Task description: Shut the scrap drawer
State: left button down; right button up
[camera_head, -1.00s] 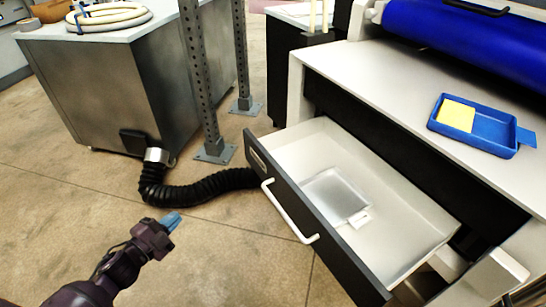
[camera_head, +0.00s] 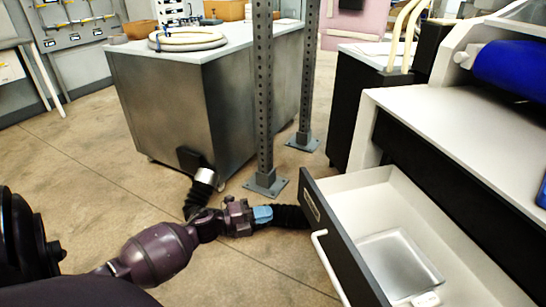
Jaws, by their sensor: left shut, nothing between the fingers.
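The scrap drawer (camera_head: 345,178) is pulled out from the white-topped machine at the right. It has a dark front panel (camera_head: 330,225) and a white bar handle (camera_head: 328,268). A clear flat tray or sheet (camera_head: 399,262) lies inside it. My left gripper (camera_head: 268,214), with light blue fingertips, is shut and empty. In the picture it is just left of the drawer's front panel, in front of the black hose; whether it touches the panel cannot be told. My right gripper is not in view.
A black ribbed hose (camera_head: 290,216) runs on the floor behind my left gripper to a grey metal cabinet (camera_head: 180,105). Perforated metal posts (camera_head: 264,95) stand on bolted feet beyond the drawer. The machine's white top (camera_head: 455,130) lies above it. Floor left of the drawer is open.

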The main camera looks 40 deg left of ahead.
aim_at(313, 203)
pick_arm(q)
jog(key=b+x, duration=0.1)
jog(key=x, duration=0.9)
jog(key=shift+w+d+f, duration=0.15)
jog(key=shift+w+f, duration=0.05)
jog(key=shift+w, duration=0.15)
jog(key=shift+w+d+r+b, duration=0.1)
jog(key=shift+w+d+b, duration=0.2)
jog(key=shift+w, duration=0.1)
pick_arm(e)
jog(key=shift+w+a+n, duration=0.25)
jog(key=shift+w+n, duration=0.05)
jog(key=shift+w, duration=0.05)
pick_arm(q)
jog(key=shift+w, duration=0.15)
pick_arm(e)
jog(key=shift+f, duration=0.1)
